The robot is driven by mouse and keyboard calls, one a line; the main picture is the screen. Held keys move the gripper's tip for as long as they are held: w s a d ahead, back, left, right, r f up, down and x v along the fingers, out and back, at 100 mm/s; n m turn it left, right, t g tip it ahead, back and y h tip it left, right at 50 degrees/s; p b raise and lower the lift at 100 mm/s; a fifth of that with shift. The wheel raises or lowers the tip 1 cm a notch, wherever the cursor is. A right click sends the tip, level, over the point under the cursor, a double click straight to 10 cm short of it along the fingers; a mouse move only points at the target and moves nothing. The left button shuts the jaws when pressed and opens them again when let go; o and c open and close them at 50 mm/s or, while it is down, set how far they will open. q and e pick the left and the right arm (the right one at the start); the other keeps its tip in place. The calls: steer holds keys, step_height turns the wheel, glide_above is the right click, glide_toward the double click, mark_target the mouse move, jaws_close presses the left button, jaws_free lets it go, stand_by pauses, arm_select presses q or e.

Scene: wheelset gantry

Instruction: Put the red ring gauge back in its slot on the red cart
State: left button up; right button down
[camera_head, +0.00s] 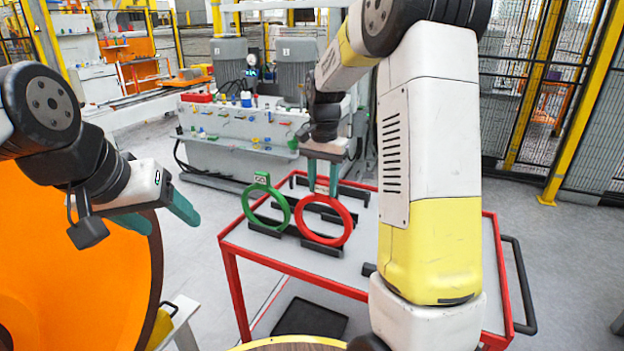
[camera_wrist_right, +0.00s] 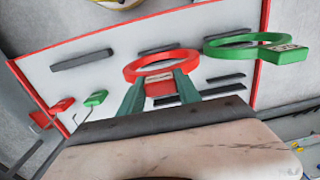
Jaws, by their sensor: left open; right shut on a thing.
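The red ring gauge (camera_head: 325,242) stands upright over a black slot block (camera_head: 322,249) on the red cart (camera_head: 292,271). I cannot tell whether its lower rim sits in the slot or hovers just above it. My right gripper (camera_head: 322,182) is above the ring, pointing down, shut on the ring's top tab. In the right wrist view the red ring (camera_wrist_right: 160,54) extends beyond the fingertips (camera_wrist_right: 161,86), towards the cart top.
A green ring gauge (camera_head: 246,206) stands just left of the red one. Several black blocks (camera_wrist_right: 82,60) lie on the cart top. Small red (camera_wrist_right: 61,106) and green (camera_wrist_right: 96,98) handled pieces show in the wrist view. A grey machine bench (camera_head: 235,150) stands behind the cart.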

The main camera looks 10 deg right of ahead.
steer(key=shift+f, duration=0.65)
steer(key=c, duration=0.8)
jaws_free()
steer(key=shift+o, duration=0.2)
step_height(320, 180, up, 8)
steer(key=shift+f, duration=0.25)
steer(key=shift+r, duration=0.15)
steer(key=shift+s+r, duration=0.1)
steer(key=shift+s, duration=0.05)
steer(key=s+a+r+n+t+y, duration=0.1)
steer(key=s+r+n+t, duration=0.1)
steer(key=s, duration=1)
steer(key=s+a+r+n+t+y, duration=0.1)
steer(key=s+n+t, duration=0.3)
steer(key=s, duration=0.8)
steer(key=shift+r+n, duration=0.35)
steer(key=shift+n, duration=0.55)
